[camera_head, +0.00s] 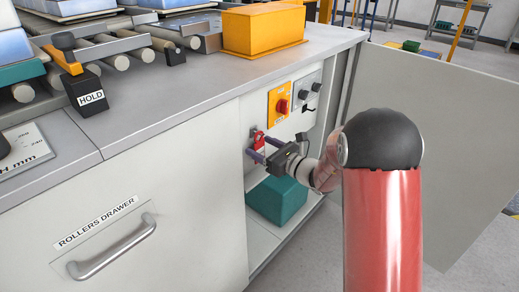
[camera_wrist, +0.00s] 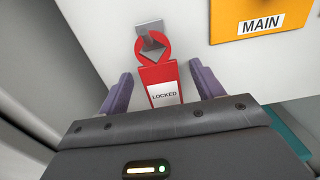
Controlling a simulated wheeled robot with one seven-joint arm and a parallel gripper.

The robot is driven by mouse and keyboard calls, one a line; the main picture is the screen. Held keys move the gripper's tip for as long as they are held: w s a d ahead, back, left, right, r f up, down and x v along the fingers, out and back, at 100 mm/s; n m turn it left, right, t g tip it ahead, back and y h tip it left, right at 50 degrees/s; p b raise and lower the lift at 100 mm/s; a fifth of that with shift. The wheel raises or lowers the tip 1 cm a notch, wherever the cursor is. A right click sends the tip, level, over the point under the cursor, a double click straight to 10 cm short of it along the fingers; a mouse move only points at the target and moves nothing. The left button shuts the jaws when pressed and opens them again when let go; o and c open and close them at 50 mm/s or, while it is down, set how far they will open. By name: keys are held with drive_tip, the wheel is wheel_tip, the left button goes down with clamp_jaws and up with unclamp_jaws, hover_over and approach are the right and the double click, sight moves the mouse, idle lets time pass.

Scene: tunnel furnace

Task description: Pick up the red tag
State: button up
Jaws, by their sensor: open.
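The red tag (camera_head: 258,143) hangs on a hook on the back panel inside the open cabinet. In the wrist view the red tag (camera_wrist: 161,78) has a ring at its top, looped around a grey metal hook (camera_wrist: 149,37), and a white label reading LOCKED. My gripper (camera_head: 259,148) is inside the cabinet in front of the tag. In the wrist view my gripper (camera_wrist: 160,90) is open, with one purple finger on each side of the tag and a gap to both. The tag's lower end is hidden behind the gripper body.
A yellow MAIN switch plate (camera_head: 279,104) with a red knob is right of the tag, beside a grey panel with black knobs (camera_head: 307,94). A teal box (camera_head: 277,199) stands below my gripper. The open cabinet door (camera_head: 430,130) is on the right; the counter (camera_head: 190,90) is above.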

drive_tip(key=shift+c, duration=0.3)
drive_tip(key=c, duration=1)
drive_tip(key=shift+r, duration=0.45)
drive_tip(key=b+v, duration=0.1)
drive_tip(key=v, duration=1.7)
drive_tip(key=shift+r, duration=0.25)
